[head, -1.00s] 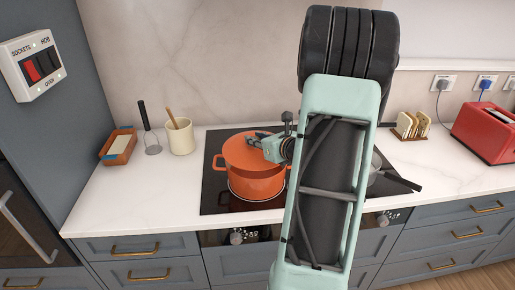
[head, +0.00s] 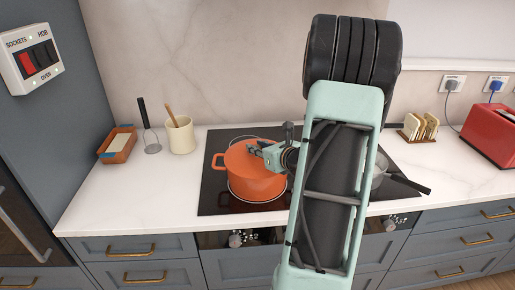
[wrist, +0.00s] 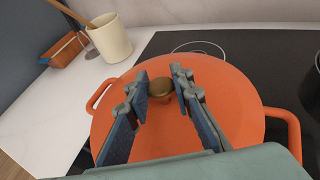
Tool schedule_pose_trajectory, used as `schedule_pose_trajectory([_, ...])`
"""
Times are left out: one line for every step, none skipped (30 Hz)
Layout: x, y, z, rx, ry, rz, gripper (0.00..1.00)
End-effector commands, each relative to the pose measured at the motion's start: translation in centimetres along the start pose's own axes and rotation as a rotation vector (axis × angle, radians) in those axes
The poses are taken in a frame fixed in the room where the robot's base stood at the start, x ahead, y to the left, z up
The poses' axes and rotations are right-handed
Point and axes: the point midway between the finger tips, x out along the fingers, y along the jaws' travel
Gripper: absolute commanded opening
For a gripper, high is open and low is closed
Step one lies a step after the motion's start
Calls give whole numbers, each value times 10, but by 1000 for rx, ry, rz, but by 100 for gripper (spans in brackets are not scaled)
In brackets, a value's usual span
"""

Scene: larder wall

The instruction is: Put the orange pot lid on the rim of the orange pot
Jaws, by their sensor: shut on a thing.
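The orange pot (head: 257,187) stands on the black hob, with a side handle showing on its left. The orange pot lid (head: 238,158) covers the pot's mouth and looks level and about centred; I cannot tell whether it touches the rim all round. My gripper (head: 257,148) is over the lid, its fingers shut on the lid's brown knob. In the wrist view, the knob (wrist: 160,88) is between the fingertips (wrist: 160,86), and the lid (wrist: 225,100) hides most of the pot. The pot handles (wrist: 283,118) stick out from under the lid. My arm hides the pot's right side.
A grey pan (head: 380,170) sits on the hob to the right, partly behind my arm. A cream utensil crock (head: 181,138), a masher (head: 150,130) and an orange box (head: 117,146) stand at left. A toast rack (head: 419,128) and red toaster (head: 490,134) are at right.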

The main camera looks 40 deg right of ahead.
Motion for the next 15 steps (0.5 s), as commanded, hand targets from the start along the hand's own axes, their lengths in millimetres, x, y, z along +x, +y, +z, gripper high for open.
schedule_pose_trajectory([0,0,1,-2,-4,0,0])
schedule_pose_trajectory([1,0,0,-2,-4,0,0])
schedule_pose_trajectory([1,0,-1,-2,-4,0,0])
schedule_pose_trajectory([2,0,-2,-2,-4,0,0])
schedule_pose_trajectory([1,0,-2,-1,0,0,24])
schedule_pose_trajectory([1,0,-2,-1,0,0,29])
schedule_pose_trajectory([1,0,-2,-1,0,0,32])
schedule_pose_trajectory([1,0,-2,-1,0,0,35])
schedule_pose_trajectory([1,0,-2,0,0,0,38])
schedule_pose_trajectory([1,0,-2,0,0,0,38])
schedule_pose_trajectory([1,0,-2,0,0,0,38])
schedule_pose_trajectory([1,0,-2,0,0,0,38])
schedule_pose_trajectory([1,0,-2,0,0,0,38])
schedule_pose_trajectory([1,0,-2,0,0,0,38])
schedule_pose_trajectory([1,0,-2,0,0,0,38])
